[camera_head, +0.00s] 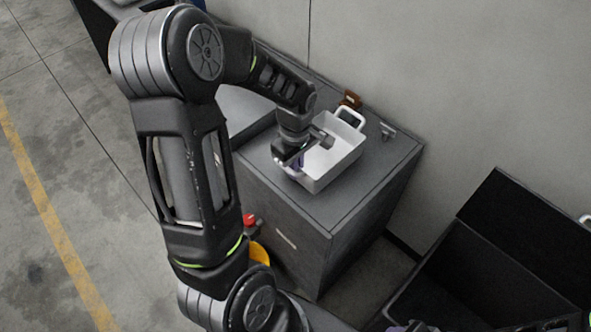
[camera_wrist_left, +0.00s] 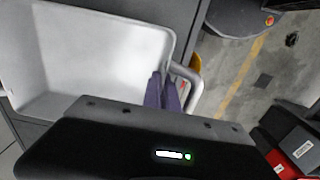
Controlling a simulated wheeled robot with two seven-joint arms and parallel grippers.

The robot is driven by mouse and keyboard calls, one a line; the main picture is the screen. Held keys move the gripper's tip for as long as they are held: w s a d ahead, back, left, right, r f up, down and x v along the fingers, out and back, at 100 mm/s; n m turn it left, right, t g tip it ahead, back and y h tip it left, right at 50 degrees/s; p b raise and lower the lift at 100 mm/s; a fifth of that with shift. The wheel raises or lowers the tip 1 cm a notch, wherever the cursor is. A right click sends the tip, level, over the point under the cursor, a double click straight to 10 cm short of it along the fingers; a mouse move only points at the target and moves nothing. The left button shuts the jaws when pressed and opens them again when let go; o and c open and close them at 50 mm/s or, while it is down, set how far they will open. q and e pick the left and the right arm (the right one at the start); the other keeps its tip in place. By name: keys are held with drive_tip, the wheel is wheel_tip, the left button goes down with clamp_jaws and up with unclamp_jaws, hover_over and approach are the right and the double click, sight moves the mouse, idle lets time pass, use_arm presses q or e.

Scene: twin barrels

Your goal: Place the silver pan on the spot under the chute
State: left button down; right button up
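The silver pan (camera_head: 335,158) is a pale, deep rectangular tray with a loop handle at each end. It stands on a dark grey cabinet (camera_head: 372,190) and also fills the upper left of the left wrist view (camera_wrist_left: 85,55). My left gripper (camera_head: 298,160) is at the pan's near end. In the left wrist view its purple fingers (camera_wrist_left: 162,90) are close together at the near handle and appear shut on it. Only purple tips of what seems my right gripper (camera_head: 412,327) show at the bottom edge. I cannot make out a chute or a marked spot.
A black open box (camera_head: 500,250) stands at the lower right. A small brown block (camera_head: 351,99) and a small metal piece (camera_head: 387,131) are on the cabinet near the wall. A red knob (camera_head: 249,220) and a yellow piece (camera_head: 259,253) show beside my left arm. Floor at left is clear.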

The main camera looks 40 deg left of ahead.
use_arm(q)
drive_tip(key=shift+f, duration=0.35)
drive_tip(key=shift+f, duration=0.15)
drive_tip(key=shift+f, duration=0.15)
drive_tip(key=c, duration=1.7)
unclamp_jaws()
wheel_tip(320, 180, up, 13)
drive_tip(key=shift+f, duration=0.2)
drive_tip(key=shift+o, duration=0.6)
